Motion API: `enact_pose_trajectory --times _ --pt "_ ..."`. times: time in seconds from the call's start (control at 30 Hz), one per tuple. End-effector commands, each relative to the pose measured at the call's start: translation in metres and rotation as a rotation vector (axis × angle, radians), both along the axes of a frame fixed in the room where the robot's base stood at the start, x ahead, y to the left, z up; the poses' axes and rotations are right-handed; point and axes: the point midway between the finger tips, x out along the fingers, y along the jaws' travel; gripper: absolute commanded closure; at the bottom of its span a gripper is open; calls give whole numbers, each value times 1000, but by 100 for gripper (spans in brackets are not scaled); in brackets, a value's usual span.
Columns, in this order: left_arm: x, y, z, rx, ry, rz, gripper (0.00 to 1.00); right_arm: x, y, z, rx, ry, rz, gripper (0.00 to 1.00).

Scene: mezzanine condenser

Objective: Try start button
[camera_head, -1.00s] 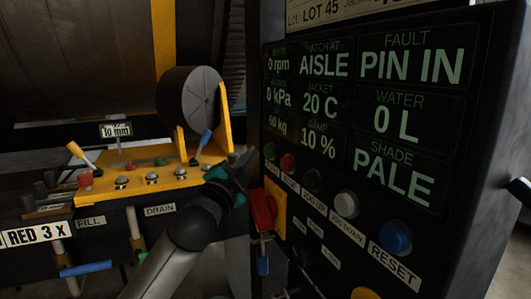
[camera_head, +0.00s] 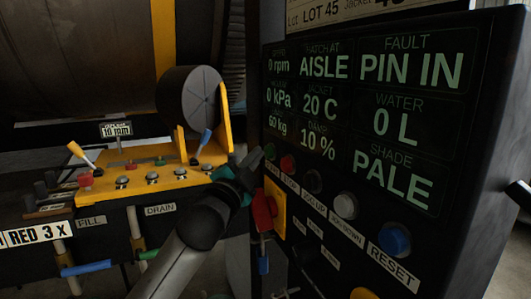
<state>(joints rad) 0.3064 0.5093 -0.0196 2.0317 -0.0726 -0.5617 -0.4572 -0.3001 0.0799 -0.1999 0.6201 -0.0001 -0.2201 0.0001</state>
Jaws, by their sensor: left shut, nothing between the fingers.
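The control panel (camera_head: 450,150) stands at the right with a row of buttons under its lit display. A small green button (camera_head: 270,151) is at the left end of the row, beside a red button (camera_head: 288,164); I take the green one as the start button, as its label is hard to read. My left gripper (camera_head: 260,160) is shut and empty, its tips right by the green button. I cannot tell whether they touch it. The display reads FAULT PIN IN and 0 rpm.
A red switch on a yellow plate (camera_head: 278,208) sits just below my gripper. Black, white (camera_head: 346,205) and blue RESET (camera_head: 394,239) buttons continue rightward. A yellow console (camera_head: 150,178) with levers and knobs is at the left, below a large drum.

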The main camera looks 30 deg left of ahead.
Motion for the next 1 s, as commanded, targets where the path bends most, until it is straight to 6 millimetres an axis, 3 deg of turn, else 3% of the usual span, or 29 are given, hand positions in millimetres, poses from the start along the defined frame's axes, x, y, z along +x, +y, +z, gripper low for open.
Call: enact_pose_trajectory --times 0.7,1.0 --pt "4 -4 0 0 -1 0 100 0 0 2 0 0 0 100" --pt "-4 3 0 1 0 0 100 0 0 5 0 0 0 100"
